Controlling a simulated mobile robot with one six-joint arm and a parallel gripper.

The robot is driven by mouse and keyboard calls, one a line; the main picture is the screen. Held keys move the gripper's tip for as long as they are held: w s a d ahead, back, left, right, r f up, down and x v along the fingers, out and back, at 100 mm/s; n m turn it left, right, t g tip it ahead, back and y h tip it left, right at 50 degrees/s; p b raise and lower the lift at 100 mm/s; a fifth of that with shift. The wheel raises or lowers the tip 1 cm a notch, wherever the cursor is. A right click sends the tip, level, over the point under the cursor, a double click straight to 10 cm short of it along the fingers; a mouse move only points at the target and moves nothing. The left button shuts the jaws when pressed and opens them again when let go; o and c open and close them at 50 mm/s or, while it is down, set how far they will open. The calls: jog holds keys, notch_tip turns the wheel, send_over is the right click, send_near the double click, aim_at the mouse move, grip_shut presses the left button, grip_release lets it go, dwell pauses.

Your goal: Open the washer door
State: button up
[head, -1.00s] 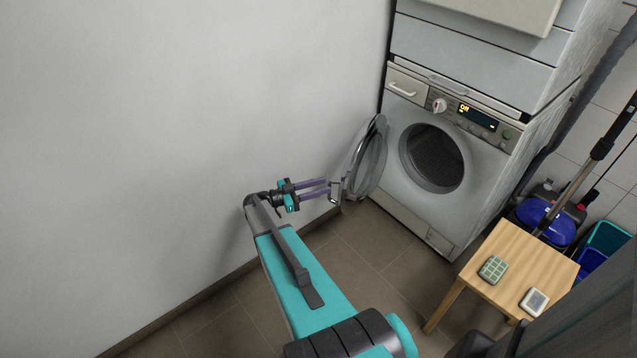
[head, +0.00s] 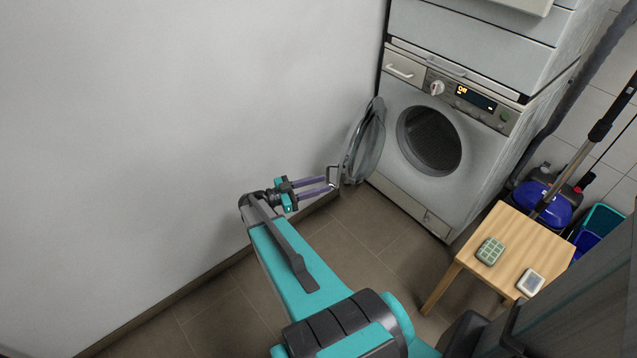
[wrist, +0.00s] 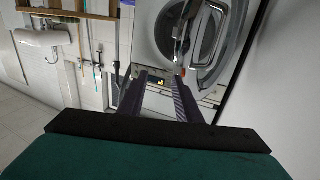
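The washer (head: 400,195) stands in the corner below a stacked unit. Its round door (head: 366,142) is swung wide open to the left, near the white wall, and the dark drum opening (head: 429,140) is exposed. A bracket-shaped handle (head: 333,177) sticks out from the door's outer side. My gripper (head: 329,184) is open, its two purple fingers apart and their tips right by the handle; I cannot tell if they touch it. In the wrist view my gripper (wrist: 159,76) shows a clear gap between the fingers, with the open door (wrist: 208,72) beyond the right one.
A small wooden table (head: 508,238) with a green gridded item (head: 490,251) and a white item (head: 530,282) stands right of the washer. Blue cleaning gear (head: 543,203) and a pole (head: 590,145) are behind it. The white wall (head: 180,120) runs close along the left. Floor before the washer is clear.

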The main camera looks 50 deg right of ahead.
jog(key=shift+c, duration=0.3)
